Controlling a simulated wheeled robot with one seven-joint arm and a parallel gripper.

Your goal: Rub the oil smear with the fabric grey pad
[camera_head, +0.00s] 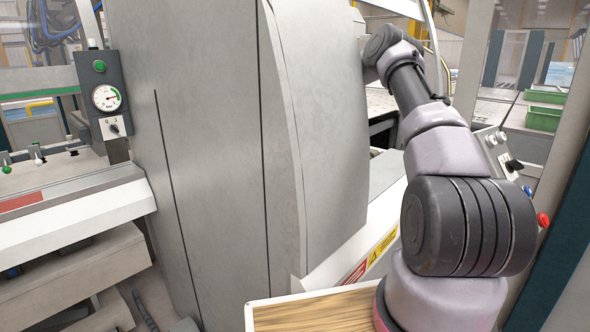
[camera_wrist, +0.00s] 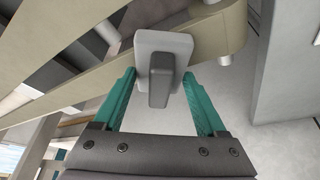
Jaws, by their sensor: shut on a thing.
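The grey pad (camera_wrist: 178,43) shows in the wrist view as a light grey rounded plate with a darker grey grip block on it. My gripper (camera_wrist: 160,77) has teal fingers on either side of the pad's block and is shut on the pad. The pad is in front of a beige curved beam (camera_wrist: 219,35); I cannot tell whether it touches the beam. I can make out no oil smear in either view. In the head view, my gripper and the pad are hidden, with my arm reaching back behind the large grey machine housing.
The tall grey housing (camera_head: 215,150) fills the middle of the head view, close to my arm. A wooden-topped surface (camera_head: 310,314) is at the bottom. A gauge box (camera_head: 103,97) stands at left. Green bins (camera_head: 543,118) are far right. A pale floor area shows right in the wrist view.

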